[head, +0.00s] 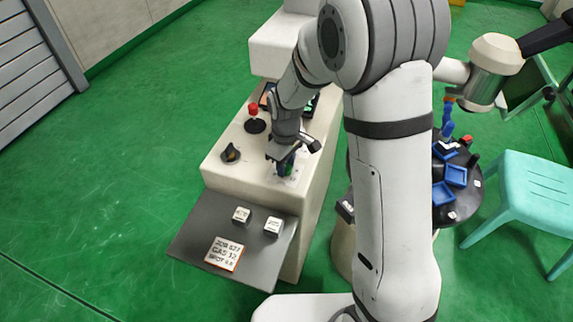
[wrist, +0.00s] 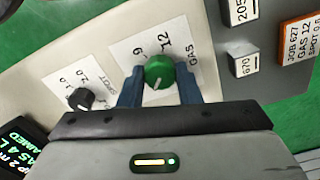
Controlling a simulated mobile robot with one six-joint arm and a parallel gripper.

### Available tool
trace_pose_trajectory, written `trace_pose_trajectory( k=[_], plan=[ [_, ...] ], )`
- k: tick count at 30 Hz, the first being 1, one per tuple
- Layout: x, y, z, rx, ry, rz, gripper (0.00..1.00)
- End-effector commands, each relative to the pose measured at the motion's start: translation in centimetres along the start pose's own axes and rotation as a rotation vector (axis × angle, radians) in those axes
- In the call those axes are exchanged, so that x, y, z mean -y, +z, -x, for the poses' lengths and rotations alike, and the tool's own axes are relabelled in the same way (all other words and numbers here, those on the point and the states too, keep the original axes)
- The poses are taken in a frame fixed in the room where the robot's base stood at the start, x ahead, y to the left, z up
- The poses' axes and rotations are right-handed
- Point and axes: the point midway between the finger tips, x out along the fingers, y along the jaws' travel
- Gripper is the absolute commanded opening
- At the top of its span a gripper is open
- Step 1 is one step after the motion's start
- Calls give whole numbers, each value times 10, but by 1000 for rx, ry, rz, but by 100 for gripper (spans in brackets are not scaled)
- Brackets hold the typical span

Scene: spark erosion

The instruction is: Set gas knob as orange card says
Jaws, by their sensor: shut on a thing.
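The green gas knob (wrist: 158,71) sits on a white plate marked GAS, with 9 and 12 printed beside it. My gripper (wrist: 159,80) is shut on the knob, one blue finger on each side. A pale mark shows on the knob's face, but which number it points to I cannot tell. In the head view my gripper (head: 287,163) reaches down to the panel top and mostly hides the knob. The orange-edged card (head: 224,254) lies on the grey shelf and reads GAS 12; it also shows in the wrist view (wrist: 299,42).
A black SPOT knob (wrist: 80,99) is beside the gas knob. A lit display (wrist: 22,150) shows a gas line, partly cut off. A red-topped lever (head: 254,111) stands behind on the panel.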

Motion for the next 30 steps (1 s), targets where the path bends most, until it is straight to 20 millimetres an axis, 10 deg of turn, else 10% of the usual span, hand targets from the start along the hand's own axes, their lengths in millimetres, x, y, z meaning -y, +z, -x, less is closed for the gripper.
trace_pose_trajectory(
  k=[30],
  plan=[
    [0, -1, 1, -4, 0, -965, 8]
  ],
)
